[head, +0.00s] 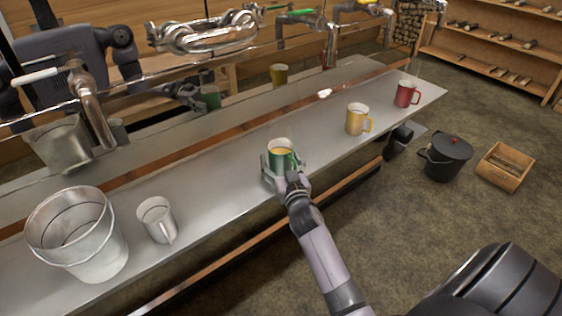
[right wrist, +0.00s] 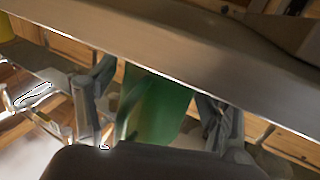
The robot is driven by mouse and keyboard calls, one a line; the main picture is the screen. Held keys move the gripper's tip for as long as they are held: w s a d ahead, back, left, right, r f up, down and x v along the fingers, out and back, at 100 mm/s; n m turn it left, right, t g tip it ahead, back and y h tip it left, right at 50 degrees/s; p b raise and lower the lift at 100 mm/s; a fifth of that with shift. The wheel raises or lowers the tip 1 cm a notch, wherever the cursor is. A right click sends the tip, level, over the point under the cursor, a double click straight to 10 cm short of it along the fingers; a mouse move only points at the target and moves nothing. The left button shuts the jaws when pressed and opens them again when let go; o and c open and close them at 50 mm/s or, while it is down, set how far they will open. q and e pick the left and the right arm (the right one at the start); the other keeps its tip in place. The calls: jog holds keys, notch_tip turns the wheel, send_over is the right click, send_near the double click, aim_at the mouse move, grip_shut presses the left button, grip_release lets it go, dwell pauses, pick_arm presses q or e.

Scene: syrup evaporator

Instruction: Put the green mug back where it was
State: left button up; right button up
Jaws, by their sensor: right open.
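The green mug (head: 281,160) stands upright on the steel shelf (head: 225,172), near its front edge, with something amber showing inside. My right gripper (head: 283,172) reaches in from the front, with its open fingers on either side of the mug. In the right wrist view, the green mug (right wrist: 157,105) shows between the two fingers (right wrist: 160,110), with gaps visible beside it. The mug's lower part is partly hidden by my gripper in the head view. My left gripper is not in view.
On the shelf, a metal bucket (head: 75,240) and a metal cup (head: 157,220) stand left; a yellow mug (head: 357,119) and red mug (head: 405,94) stand right. Taps (head: 88,95) overhang behind. A black pot (head: 445,158) and wooden crate (head: 505,168) sit on the floor.

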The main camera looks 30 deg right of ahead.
jog(key=shift+r, duration=0.25)
jog(key=v, duration=1.2)
